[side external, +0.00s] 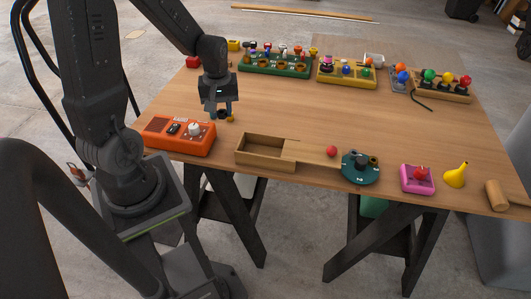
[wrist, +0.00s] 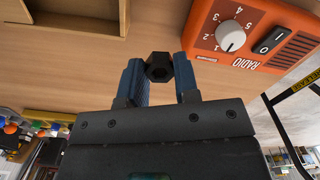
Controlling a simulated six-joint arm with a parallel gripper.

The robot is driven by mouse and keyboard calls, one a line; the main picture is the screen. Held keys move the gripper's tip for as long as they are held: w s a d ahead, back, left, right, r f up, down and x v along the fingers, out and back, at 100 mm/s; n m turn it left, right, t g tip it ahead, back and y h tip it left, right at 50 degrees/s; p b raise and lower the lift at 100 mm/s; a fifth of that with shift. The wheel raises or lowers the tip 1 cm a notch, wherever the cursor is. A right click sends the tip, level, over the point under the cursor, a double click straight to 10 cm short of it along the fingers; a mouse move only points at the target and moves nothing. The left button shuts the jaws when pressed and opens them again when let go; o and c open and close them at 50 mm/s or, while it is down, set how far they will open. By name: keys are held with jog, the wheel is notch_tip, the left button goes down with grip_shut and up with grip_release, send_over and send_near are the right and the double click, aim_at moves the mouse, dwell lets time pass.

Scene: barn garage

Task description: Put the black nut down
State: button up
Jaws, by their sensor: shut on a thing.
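In the side view my gripper (side external: 222,110) points down near the table's left part, behind the orange radio box. The nut (side external: 222,115) shows as a small dark shape between the fingertips, low over the wooden table (side external: 290,105). I cannot tell whether it touches the wood.
The orange radio box (side external: 180,136) stands just in front of my gripper and shows close by in the wrist view (wrist: 255,32). A wooden tray (side external: 265,151) lies to the front right. Green (side external: 275,65) and yellow (side external: 347,74) racks stand behind. The table's middle is clear.

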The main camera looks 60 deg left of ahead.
send_over(260, 148)
jog(key=s+d, duration=0.1)
jog(key=d, duration=0.1)
jog(key=f, duration=0.6)
jog(key=shift+s+d+f, duration=0.2)
jog(key=shift+f, duration=2.1)
jog(key=shift+f, duration=0.1)
jog(key=o, duration=0.9)
